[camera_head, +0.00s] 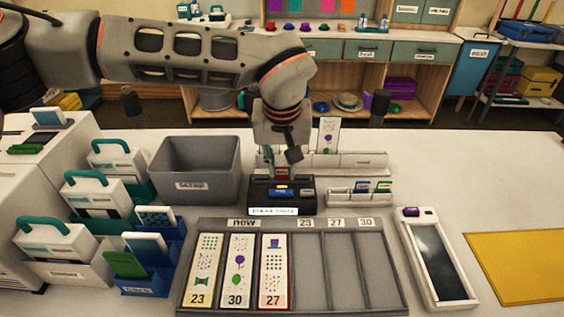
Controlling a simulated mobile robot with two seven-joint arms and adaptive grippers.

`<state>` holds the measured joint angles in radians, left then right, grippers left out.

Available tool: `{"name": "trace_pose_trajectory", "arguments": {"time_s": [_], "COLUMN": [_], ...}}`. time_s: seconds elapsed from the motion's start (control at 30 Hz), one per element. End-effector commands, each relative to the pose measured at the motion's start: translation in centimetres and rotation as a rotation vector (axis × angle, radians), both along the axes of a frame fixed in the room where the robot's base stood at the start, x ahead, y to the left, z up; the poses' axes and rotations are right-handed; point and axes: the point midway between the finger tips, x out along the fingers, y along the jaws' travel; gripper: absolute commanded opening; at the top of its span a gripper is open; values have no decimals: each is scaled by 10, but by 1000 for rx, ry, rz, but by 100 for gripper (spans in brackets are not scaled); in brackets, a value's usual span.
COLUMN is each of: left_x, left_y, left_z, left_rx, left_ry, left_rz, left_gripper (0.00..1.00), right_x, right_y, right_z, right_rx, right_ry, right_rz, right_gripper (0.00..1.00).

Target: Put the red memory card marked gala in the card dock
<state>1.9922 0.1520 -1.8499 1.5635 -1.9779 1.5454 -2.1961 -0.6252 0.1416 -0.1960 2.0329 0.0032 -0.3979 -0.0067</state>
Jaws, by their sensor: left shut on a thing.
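My left gripper (283,157) comes down from the arm at the top left and is shut on a small red card (282,172). Any word on the card is too small to read. The card is right over the back of the black card dock (259,194), which has a pale label on its front and a small blue part on top. I cannot tell whether the card's lower edge is in the dock or just above it. My right gripper is not in view.
A grey scrap bin (195,165) stands left of the dock. A small rack (345,198) with blue and green cards stands to its right. In front is a grey tray (318,270) with three picture strips. A tablet-like device (437,260) and yellow mat (525,265) lie right.

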Motion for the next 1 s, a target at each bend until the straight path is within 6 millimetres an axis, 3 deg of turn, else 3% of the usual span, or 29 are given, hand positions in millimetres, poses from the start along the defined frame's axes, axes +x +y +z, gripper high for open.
{"name": "trace_pose_trajectory", "arguments": {"time_s": [0.27,0.37,0.4,0.77,1.0], "left_x": [0,0,0,0,-8], "left_y": [0,0,0,0,0], "left_z": [-1,-1,-1,2,35], "left_rx": [0,0,0,0,-1], "left_ry": [0,0,0,-1,-5], "left_rz": [0,0,0,0,0], "left_gripper": [14,40,41,41,41], "right_x": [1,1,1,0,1], "right_y": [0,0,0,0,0], "right_z": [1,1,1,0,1], "right_rx": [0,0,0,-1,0], "right_ry": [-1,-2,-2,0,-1], "right_rz": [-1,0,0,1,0], "right_gripper": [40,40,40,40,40]}}
